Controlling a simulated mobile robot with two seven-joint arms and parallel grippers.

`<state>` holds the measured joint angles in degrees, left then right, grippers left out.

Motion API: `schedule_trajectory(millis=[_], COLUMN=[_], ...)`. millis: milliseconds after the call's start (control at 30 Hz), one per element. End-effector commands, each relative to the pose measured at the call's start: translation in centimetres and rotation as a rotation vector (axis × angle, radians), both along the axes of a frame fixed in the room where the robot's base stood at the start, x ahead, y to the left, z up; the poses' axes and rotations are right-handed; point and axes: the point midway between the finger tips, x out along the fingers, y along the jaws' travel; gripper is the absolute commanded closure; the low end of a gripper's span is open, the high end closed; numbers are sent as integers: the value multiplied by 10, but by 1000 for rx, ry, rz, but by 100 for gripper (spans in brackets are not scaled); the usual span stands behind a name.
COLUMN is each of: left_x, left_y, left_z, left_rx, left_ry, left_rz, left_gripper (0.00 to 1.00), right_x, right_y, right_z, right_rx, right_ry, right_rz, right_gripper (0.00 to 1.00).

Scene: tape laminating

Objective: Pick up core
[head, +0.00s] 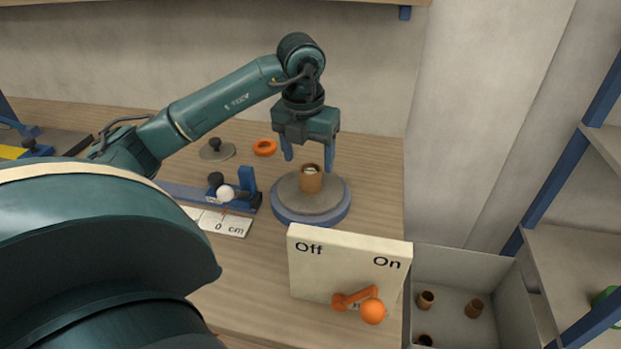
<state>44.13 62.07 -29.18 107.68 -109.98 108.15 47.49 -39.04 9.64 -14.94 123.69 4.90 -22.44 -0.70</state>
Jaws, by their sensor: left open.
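A brown cylindrical core (311,181) stands upright on the round turntable (283,203), which has a grey top and a blue base. My left gripper (309,160) points down over the core with its two blue fingers apart. The fingertips are near the height of the core's upper end, one to each side of it in the picture. I cannot tell whether they touch it. More brown cores (473,308) lie in the grey bin (461,262) at the lower right. My right gripper does not show.
A white Off/On switch box (340,258) with an orange lever (372,311) stands in front of the turntable. An orange ring (264,147), a grey disc with a knob (217,150) and a blue measuring fixture (248,189) are to the left. Table right of the turntable is clear.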

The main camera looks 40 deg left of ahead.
Motion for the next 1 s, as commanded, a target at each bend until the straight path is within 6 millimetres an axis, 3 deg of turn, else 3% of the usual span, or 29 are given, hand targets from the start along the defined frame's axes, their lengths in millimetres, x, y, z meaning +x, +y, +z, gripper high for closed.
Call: schedule_trajectory(millis=[333,633,1000], left_x=[4,5,5], left_y=[-2,-1,-1], left_z=[-46,-51,-51], left_rx=[-1,0,0], left_ry=[4,0,0], left_rz=[-1,-1,-1], left_gripper=[33,33,63], right_x=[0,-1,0], right_y=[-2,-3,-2], right_z=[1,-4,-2], right_rx=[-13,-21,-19], right_ry=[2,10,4], right_rz=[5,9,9], right_gripper=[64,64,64])
